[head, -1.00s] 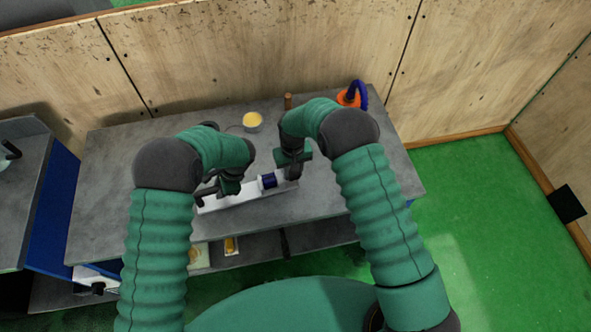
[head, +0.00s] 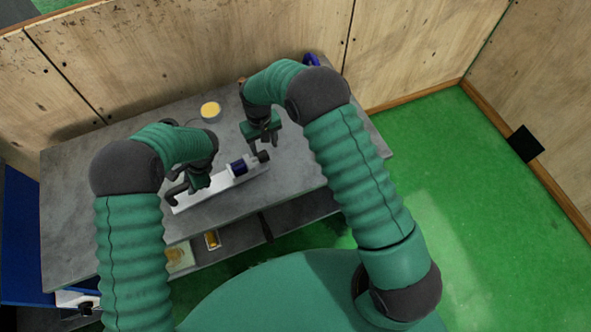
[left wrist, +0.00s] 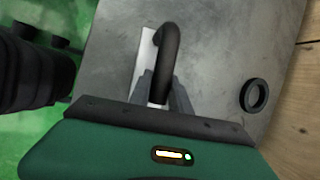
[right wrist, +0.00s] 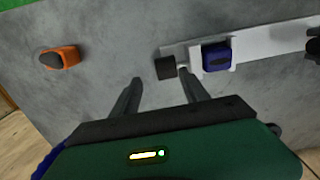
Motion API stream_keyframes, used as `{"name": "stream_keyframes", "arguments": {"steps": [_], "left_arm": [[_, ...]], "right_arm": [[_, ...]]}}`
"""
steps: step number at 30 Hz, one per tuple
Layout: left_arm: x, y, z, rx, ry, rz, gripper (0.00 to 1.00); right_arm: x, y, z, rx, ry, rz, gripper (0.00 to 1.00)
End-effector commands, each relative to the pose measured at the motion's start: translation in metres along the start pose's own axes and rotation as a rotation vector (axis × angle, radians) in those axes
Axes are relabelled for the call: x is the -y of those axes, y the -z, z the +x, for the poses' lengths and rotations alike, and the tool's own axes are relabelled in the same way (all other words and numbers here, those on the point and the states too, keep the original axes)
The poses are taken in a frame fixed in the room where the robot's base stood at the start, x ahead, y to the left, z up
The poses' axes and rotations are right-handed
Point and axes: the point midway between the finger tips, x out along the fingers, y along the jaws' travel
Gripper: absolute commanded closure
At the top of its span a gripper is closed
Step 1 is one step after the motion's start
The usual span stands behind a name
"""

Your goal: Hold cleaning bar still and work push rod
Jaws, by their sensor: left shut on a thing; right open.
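The cleaning bar (head: 210,189) is a long white bar lying on the grey table, with a dark blue block (right wrist: 215,57) near its right end in the head view. A short black knob (right wrist: 166,68), apparently the push rod's end, sticks out beyond the block. My left gripper (left wrist: 163,95) is shut on the black curved handle (left wrist: 168,50) at the bar's left end. My right gripper (right wrist: 160,75) is open and empty. In the head view it (head: 263,138) hangs just behind the knob, and in its wrist view the knob appears between the fingertips, nearer one finger.
A black ring (left wrist: 254,95) and an orange object with a dark top (right wrist: 60,57) also lie on the table. A wooden wall (head: 180,60) rises behind it.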

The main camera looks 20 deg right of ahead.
Motion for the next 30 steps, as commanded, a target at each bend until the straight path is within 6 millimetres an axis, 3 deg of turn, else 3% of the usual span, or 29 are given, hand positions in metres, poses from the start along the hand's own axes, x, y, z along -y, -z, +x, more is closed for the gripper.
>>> {"name": "stream_keyframes", "arguments": {"steps": [9,18,30], "left_arm": [[0.002,-0.001,-0.001,0.001,0.002,-0.002,1.0],[0.001,-0.001,-0.001,0.001,0.002,-0.002,1.0],[0.002,-0.001,0.0,0.001,0.001,-0.002,1.0]], "right_arm": [[-0.001,0.001,-0.078,-0.004,0.0,0.002,0.47],[-0.022,-0.061,-0.115,-0.077,-0.006,0.024,0.47],[-0.041,-0.151,-0.138,-0.164,-0.01,0.063,0.47]]}}
